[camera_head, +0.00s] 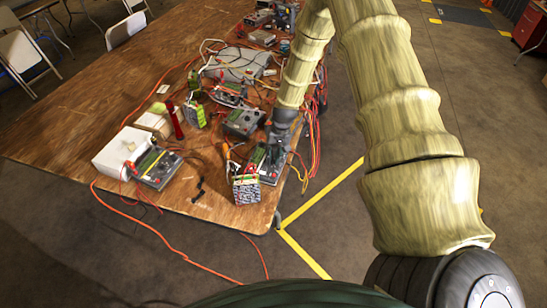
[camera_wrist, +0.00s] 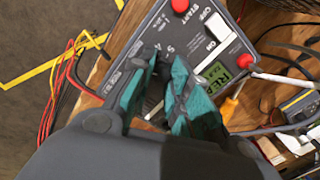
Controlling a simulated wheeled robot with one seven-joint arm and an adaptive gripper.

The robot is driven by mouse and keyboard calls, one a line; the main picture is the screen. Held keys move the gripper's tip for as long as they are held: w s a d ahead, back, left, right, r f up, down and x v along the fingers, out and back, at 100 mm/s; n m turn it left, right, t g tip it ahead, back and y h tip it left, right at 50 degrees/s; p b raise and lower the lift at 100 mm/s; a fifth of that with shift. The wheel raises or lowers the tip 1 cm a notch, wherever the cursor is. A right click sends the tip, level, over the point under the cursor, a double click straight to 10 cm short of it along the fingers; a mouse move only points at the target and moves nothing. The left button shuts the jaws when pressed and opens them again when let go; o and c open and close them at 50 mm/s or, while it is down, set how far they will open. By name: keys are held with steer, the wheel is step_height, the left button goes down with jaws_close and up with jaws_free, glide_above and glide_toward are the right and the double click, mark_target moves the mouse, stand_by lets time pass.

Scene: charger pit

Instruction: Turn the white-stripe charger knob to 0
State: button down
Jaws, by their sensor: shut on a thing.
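In the wrist view, a grey charger (camera_wrist: 150,30) lies under my gripper (camera_wrist: 165,66). My teal fingers are shut on a dark knob on that face. The fingers hide most of the knob, so I cannot read its pointer. Part of a white strip shows between the fingers. In the head view, my gripper (camera_head: 277,134) comes down onto this charger (camera_head: 270,160) near the table's right edge.
Another charger (camera_head: 158,168) sits by a white box (camera_head: 119,153) at left. A dark charger (camera_head: 243,122) is further back. A battery pack (camera_head: 246,189) stands in front. Cables and an orange-handled screwdriver (camera_wrist: 230,106) lie close. Bare wood is free at left.

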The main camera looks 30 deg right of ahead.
steer(key=n+b, duration=0.2)
steer(key=n, duration=0.3)
steer(key=shift+b, duration=0.3)
steer(key=n+b, duration=0.1)
steer(key=n, duration=0.4)
steer(key=shift+a+h, duration=0.1)
steer(key=shift+h, duration=0.2)
steer(key=c, duration=1.3)
jaws_free()
steer(key=shift+r, duration=0.15)
steer(key=r, duration=0.7)
steer(key=s+d+r, duration=0.1)
steer(key=r, duration=0.3)
steer(key=shift+d+r, duration=0.1)
steer(key=shift+r, duration=0.2)
